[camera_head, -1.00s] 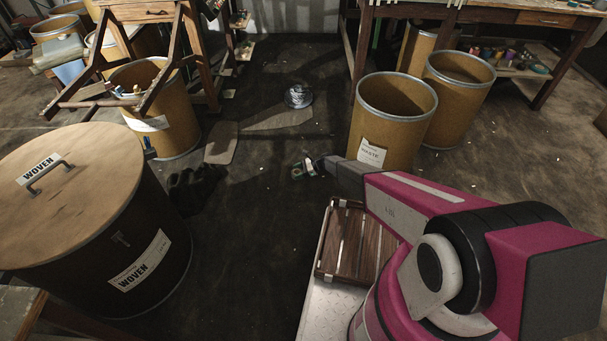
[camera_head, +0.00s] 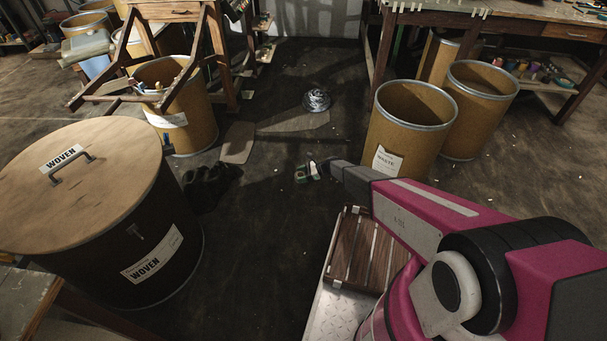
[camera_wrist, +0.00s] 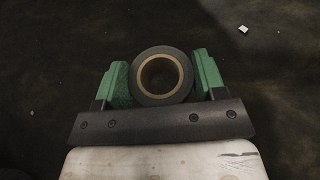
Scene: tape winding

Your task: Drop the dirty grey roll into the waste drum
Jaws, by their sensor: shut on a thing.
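My gripper (camera_wrist: 161,85) has its green fingers shut on the dirty grey roll (camera_wrist: 163,98), a dark ring with a tan core, seen end-on in the wrist view. In the head view my gripper (camera_head: 307,171) hangs over open floor, left of the waste drum and apart from it; the roll is too small to make out there. The waste drum (camera_head: 405,135) is an open tan drum with a grey rim and a white label reading WASTE. Its bottom inside is hidden.
A second open tan drum (camera_head: 481,110) stands right behind the waste drum, near the workbench (camera_head: 540,28). A large dark drum with a wooden lid (camera_head: 75,175), labelled WOVEN, stands at left. A shiny coil (camera_head: 317,99) lies on the floor.

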